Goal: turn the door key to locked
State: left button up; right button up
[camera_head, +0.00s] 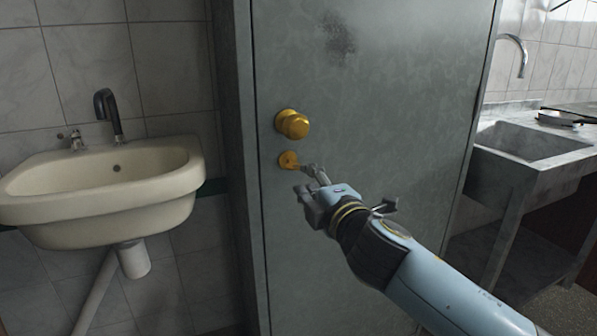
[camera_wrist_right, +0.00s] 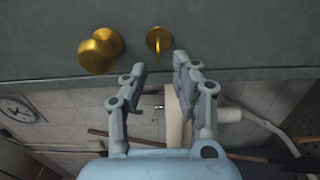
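The grey door (camera_head: 370,100) fills the middle of the head view. A brass lock plate (camera_head: 288,159) sits below the round brass knob (camera_head: 292,124). A small brass key seems to stick out of the plate; in the right wrist view the key (camera_wrist_right: 158,42) shows as a thin piece in the plate, beside the knob (camera_wrist_right: 100,50). My right gripper (camera_head: 312,172) is just right of and slightly below the plate. In the wrist view its two fingers (camera_wrist_right: 160,66) are apart with nothing between them, and the key lies beyond their tips. My left gripper is out of view.
A cream washbasin (camera_head: 110,185) with a dark tap hangs on the tiled wall left of the door. A grey stone sink (camera_head: 530,140) stands to the right. The door face around the lock is clear. A wall clock (camera_wrist_right: 18,108) shows in the wrist view.

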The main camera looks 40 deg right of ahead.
jog(key=v, duration=0.4)
jog(key=shift+s, duration=0.1)
jog(key=shift+f, duration=0.15)
jog(key=s+f+m+g+y, duration=0.1)
jog(key=s+f+m+g, duration=0.3)
jog(key=f, duration=0.8)
jog(key=s+f+g, duration=0.2)
jog(key=s+f, duration=0.4)
jog(key=f, duration=0.7)
jog(key=s+f+m+g+y, duration=0.1)
jog(key=s+f+m+g, duration=0.2)
jog(key=f, duration=0.9)
jog(key=s+f+m+g, duration=0.2)
jog(key=s+f, duration=0.3)
jog(key=s, duration=0.5)
jog(key=s+a+f+m+g+y, duration=0.1)
jog(key=s+f+m+g, duration=0.2)
jog(key=s+f, duration=0.3)
jog(key=s+a+f+m+g, duration=0.1)
jog(key=s+f, duration=0.4)
jog(key=s, duration=1.1)
jog(key=shift+a+f+m+g+y, duration=0.2)
jog(key=shift+a+m+g+y, duration=0.1)
jog(key=shift+m+g, duration=0.6)
